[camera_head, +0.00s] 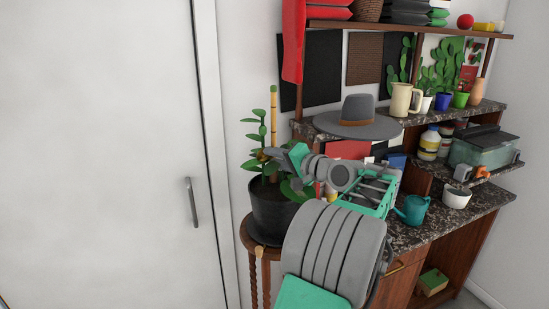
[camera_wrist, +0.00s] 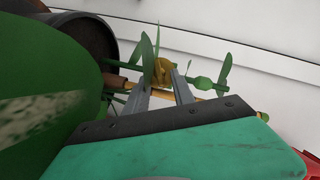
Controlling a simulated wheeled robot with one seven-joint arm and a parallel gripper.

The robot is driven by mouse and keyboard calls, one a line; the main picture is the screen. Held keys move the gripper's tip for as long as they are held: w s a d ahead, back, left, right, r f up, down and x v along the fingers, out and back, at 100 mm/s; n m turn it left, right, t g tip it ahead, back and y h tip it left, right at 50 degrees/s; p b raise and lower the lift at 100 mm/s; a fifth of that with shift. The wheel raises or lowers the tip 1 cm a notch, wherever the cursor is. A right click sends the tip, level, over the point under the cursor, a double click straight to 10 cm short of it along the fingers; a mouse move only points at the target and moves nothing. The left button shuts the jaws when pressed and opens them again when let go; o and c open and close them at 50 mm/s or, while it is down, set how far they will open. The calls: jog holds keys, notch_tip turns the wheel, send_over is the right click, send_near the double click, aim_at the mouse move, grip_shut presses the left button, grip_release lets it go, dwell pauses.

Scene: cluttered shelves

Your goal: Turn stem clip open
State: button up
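The stem clip (camera_wrist: 162,71) is a small golden-yellow piece on the plant's stem and stake in the wrist view. My gripper (camera_wrist: 164,84) has its two grey fingers apart, with the clip between or just beyond their tips; I cannot tell whether they touch it. In the head view my gripper (camera_head: 269,154) reaches left into the potted plant (camera_head: 258,165), beside its upright yellow stake (camera_head: 273,112). The clip is too small and covered to make out clearly there. A large green leaf (camera_wrist: 45,85) fills the left of the wrist view.
The dark pot (camera_head: 280,215) stands on a round wooden stand (camera_head: 249,238). A white door (camera_head: 100,150) is at left.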

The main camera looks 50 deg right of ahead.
grip_shut()
dwell(0.3)
jog(key=shift+a+n+b, duration=0.1)
jog(key=shift+n+b, duration=0.3)
jog(key=n+b, duration=0.1)
jog(key=n+g+h+b, duration=0.1)
jog(key=b, duration=0.1)
jog(key=n+g+b, duration=0.1)
jog(key=n+b, duration=0.1)
jog(key=shift+w+a+r+h, duration=0.2)
jog(key=shift+w+a+h, duration=0.05)
jog(key=shift+a+h, duration=0.05)
jog(key=shift+w+a+r+n+g+h+b, duration=0.15)
jog(key=shift+n+g+h+b, duration=0.35)
jog(key=shift+n+b, duration=0.7)
jog(key=shift+w+a+r+n+g+h+b, duration=0.15)
jog(key=shift+n+g+h+b, duration=0.45)
jog(key=shift+b, duration=1.1)
jog(key=shift+s, duration=0.15)
